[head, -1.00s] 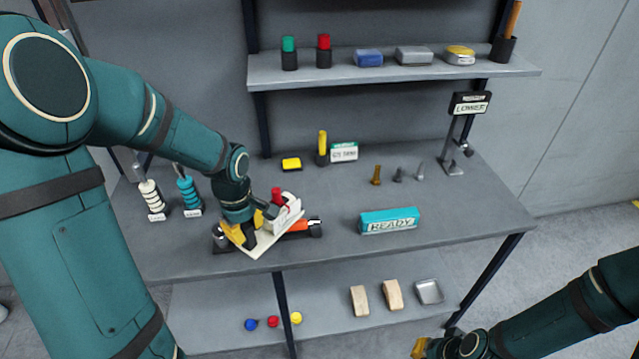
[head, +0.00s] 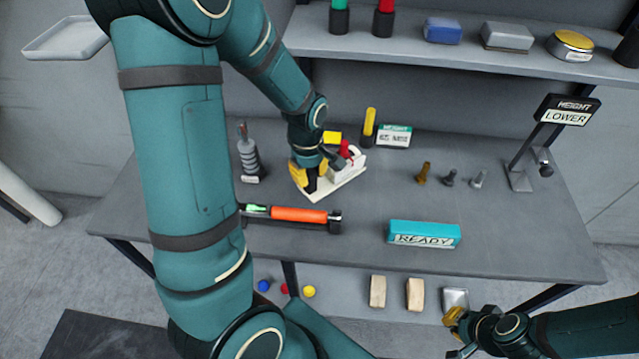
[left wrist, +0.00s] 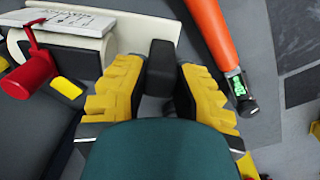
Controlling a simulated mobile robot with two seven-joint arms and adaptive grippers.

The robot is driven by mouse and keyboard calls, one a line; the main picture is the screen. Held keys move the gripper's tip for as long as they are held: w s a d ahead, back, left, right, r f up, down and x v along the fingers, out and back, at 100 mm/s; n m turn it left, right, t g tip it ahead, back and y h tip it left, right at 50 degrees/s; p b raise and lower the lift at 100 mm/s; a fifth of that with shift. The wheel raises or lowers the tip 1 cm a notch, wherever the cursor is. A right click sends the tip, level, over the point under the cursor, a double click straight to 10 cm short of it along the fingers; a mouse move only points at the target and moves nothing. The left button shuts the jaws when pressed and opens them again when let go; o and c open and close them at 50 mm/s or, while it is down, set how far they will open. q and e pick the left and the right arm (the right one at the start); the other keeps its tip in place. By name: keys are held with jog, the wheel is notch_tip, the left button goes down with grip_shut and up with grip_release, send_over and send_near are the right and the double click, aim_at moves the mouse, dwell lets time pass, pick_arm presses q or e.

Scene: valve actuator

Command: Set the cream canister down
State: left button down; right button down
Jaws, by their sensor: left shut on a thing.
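The cream canister (head: 352,160) is a cream-white rounded body on a flat cream plate (head: 322,208), with a red lever (head: 346,150). In the left wrist view the canister (left wrist: 72,45) is at upper left, with its red lever (left wrist: 30,72). My left gripper (head: 312,182) is at the plate's left part. Its yellow fingers (left wrist: 160,85) are shut on a black block (left wrist: 160,68) at the plate. The plate is over the workbench (head: 350,235), behind an orange cylinder; I cannot tell if it touches the top. My right gripper (head: 456,332) is low at right, its jaws unclear.
The orange cylinder (head: 300,215) lies on black supports in front. A grey spring-like post (head: 249,162) stands left. A yellow-topped post (head: 369,125) and a label box (head: 395,136) stand behind. A teal READY box (head: 424,234) is at right. Bench between them is clear.

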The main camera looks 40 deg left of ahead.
aim_at(311, 187)
pick_arm(q)
jog(key=shift+w+f, duration=0.1)
jog(key=shift+f, duration=0.8)
notch_tip(311, 187, down, 4)
jog(key=shift+r+b, duration=0.2)
jog(key=shift+b, duration=0.1)
jog(key=shift+f, duration=0.1)
jog(key=c, duration=0.9)
grip_release()
jog(key=shift+o, duration=0.2)
